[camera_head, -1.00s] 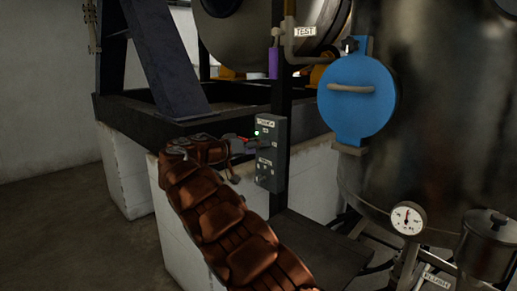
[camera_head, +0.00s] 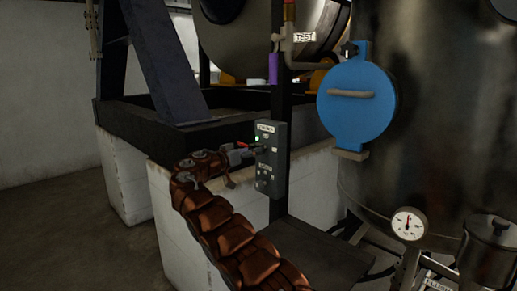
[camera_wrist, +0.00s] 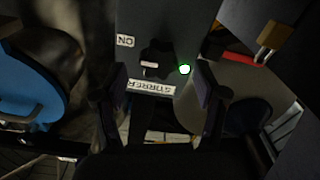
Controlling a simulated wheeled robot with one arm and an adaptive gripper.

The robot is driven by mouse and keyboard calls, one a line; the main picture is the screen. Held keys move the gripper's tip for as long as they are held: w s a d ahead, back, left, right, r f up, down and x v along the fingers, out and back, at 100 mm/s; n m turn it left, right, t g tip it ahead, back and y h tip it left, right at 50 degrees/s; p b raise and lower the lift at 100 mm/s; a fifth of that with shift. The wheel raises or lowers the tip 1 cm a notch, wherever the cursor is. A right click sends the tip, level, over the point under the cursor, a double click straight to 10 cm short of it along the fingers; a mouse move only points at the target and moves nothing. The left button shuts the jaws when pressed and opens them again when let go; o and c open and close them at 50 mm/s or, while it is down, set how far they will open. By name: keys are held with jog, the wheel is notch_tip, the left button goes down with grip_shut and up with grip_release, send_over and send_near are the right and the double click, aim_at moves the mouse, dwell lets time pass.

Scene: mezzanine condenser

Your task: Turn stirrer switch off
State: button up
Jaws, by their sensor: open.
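The stirrer switch is a dark knob (camera_wrist: 157,60) on a grey control box (camera_head: 272,175). In the wrist view a white label reading STIRRER (camera_wrist: 152,88) sits beside it, upside down, and an ON label (camera_wrist: 125,41) is at its upper left. A green lamp (camera_wrist: 185,70) glows next to the knob; it also shows in the head view (camera_head: 257,138). My gripper (camera_wrist: 160,97) is open, with one finger on each side of the label, in front of the knob. Contact with the knob cannot be told. In the head view my gripper (camera_head: 246,152) reaches the box's left side.
A large metal vessel (camera_head: 440,130) with a blue round hatch (camera_head: 355,115) stands right of the box. A white block wall (camera_head: 150,215) and a dark frame (camera_head: 130,115) lie behind my arm.

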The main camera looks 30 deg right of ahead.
jog(key=shift+p+x, duration=0.45)
jog(key=shift+x, duration=1.45)
jog(key=shift+r, duration=0.1)
jog(key=shift+c, duration=0.2)
jog(key=c, duration=1.1)
